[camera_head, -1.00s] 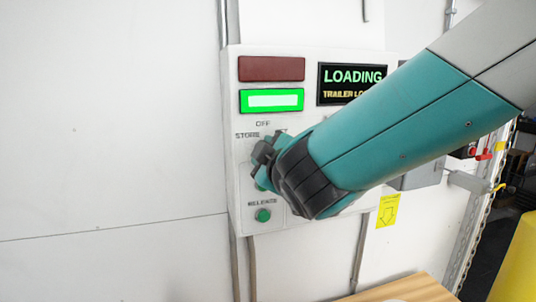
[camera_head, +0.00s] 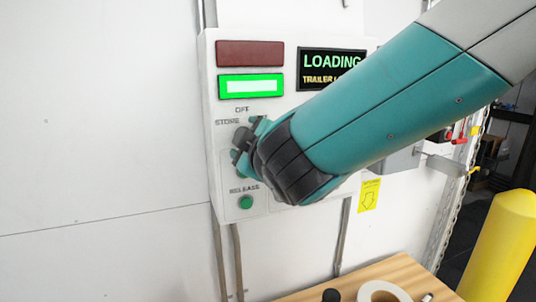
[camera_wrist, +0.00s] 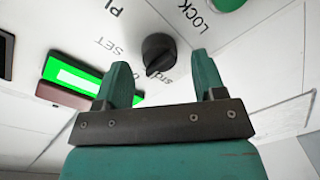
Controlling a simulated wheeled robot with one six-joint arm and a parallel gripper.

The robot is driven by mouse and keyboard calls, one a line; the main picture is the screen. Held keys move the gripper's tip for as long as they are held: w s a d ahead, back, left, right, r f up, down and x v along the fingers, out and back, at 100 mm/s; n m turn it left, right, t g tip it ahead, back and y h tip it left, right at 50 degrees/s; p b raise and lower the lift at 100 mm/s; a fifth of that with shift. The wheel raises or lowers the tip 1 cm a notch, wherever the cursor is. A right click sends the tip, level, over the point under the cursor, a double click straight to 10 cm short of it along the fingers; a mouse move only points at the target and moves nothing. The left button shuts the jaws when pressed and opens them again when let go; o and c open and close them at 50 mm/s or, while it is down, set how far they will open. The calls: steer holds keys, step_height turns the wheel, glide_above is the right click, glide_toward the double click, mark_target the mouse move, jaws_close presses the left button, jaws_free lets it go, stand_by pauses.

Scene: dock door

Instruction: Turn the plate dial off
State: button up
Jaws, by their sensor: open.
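The plate dial is a black round knob (camera_wrist: 159,54) on the white control panel (camera_head: 232,55). It shows in the wrist view just beyond and between my fingertips, with small lettering around it. In the head view my gripper (camera_head: 246,143) covers the dial's place, below the OFF and STORE labels, so its pointer cannot be read there. My gripper also shows in the wrist view (camera_wrist: 162,70), open, with one teal finger to each side of the knob. I cannot tell whether the fingers touch it.
A green lit lamp (camera_head: 251,87) and a dark red lamp (camera_head: 250,53) sit above the dial, beside a LOADING display (camera_head: 333,63). A green RELEASE button (camera_head: 246,202) is below. A wooden surface (camera_head: 395,270) and yellow post (camera_head: 498,245) stand lower right.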

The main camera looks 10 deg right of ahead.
steer(key=f+b+v, duration=0.1)
steer(key=b+v, duration=0.6)
steer(key=v, duration=0.9)
steer(key=shift+s+r, duration=0.25)
steer(key=shift+r, duration=0.1)
